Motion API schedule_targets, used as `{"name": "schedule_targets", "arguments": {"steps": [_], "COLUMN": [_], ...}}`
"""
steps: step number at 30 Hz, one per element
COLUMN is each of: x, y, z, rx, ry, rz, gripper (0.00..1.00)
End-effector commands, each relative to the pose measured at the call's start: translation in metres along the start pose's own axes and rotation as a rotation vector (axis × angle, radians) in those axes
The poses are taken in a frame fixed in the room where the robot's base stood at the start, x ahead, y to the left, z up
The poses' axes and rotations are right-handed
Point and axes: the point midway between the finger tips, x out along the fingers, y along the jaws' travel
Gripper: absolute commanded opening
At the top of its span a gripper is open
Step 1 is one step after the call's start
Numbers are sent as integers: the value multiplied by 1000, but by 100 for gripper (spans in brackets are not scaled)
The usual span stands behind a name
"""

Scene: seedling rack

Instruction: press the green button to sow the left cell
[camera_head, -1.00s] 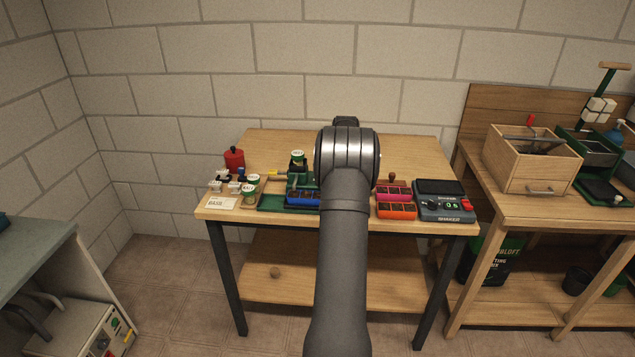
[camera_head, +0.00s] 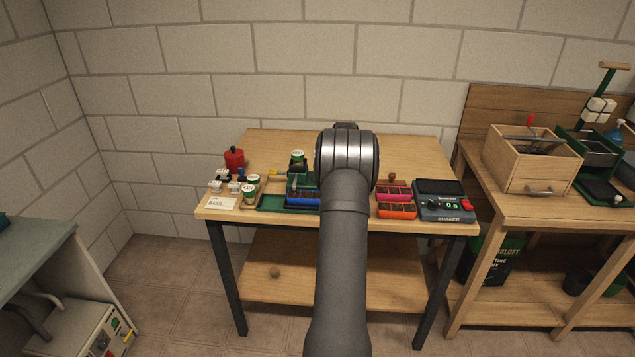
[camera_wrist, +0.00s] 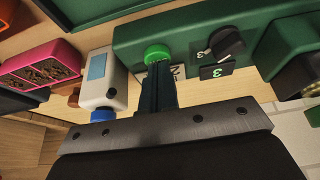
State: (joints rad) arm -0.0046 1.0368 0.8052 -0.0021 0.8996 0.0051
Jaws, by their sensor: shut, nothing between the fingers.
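The green button (camera_wrist: 157,54) sticks out from a dark green housing (camera_wrist: 185,22) in the wrist view. My gripper (camera_wrist: 158,68) is shut and empty, and its fingertips are right at the button's edge. I cannot tell whether they touch it or whether the button is pushed in. In the head view the green sower (camera_head: 298,179) stands on the table with a blue tray (camera_head: 302,197) at its front, partly hidden by my arm. The left cell's contents are too small to make out. My gripper is hidden behind my arm there.
Pink (camera_head: 392,185) and orange (camera_head: 397,211) trays and a shaker (camera_head: 445,207) lie right of my arm.

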Motion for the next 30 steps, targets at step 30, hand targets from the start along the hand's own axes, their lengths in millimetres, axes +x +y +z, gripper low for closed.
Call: {"name": "schedule_targets", "arguments": {"steps": [30], "x": [-60], "y": [0], "z": [-25], "rx": [0], "ry": [1], "rz": [0], "gripper": [0]}}
